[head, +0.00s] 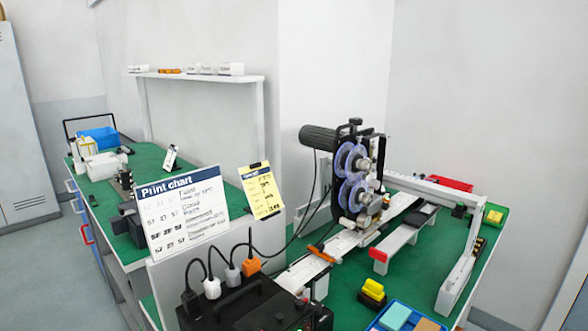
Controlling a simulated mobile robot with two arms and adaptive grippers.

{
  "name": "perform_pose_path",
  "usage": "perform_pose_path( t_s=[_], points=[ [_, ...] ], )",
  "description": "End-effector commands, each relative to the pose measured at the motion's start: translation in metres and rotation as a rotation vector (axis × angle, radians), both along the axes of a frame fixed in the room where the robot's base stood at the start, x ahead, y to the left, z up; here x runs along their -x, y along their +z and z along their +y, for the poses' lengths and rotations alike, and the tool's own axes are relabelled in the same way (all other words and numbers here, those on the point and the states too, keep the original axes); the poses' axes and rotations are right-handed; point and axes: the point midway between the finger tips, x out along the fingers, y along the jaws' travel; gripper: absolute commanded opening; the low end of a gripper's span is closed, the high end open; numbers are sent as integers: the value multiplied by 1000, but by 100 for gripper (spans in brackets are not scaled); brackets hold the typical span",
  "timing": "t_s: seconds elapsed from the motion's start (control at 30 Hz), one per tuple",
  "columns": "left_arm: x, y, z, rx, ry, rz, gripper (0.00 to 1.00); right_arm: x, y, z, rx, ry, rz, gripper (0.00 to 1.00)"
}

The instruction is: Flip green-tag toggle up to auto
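I cannot make out a green-tagged toggle in the head view. A black control box (250,308) stands at the bottom centre, cut off by the lower edge, with cables and plugs on its top. Small knobs or switches (303,300) show at its right end, too small to read. A black coder machine (352,175) with two blue-rimmed reels stands behind it on the green bench, over a pale conveyor rail (335,243). Neither of my grippers is in view.
A print chart (185,215) and a yellow note (262,190) stand left of the machine. A green box (495,214) with a yellow top sits at far right. Open green surface (425,265) lies between.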

Motion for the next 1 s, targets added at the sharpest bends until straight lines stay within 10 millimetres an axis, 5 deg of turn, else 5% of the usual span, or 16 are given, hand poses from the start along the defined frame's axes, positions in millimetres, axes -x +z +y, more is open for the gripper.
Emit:
perform_pose_path(
  t_s=[0.77, 1.0],
  points=[
    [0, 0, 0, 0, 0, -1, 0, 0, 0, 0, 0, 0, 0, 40],
    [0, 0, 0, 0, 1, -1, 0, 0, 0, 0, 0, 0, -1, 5]
  ],
)
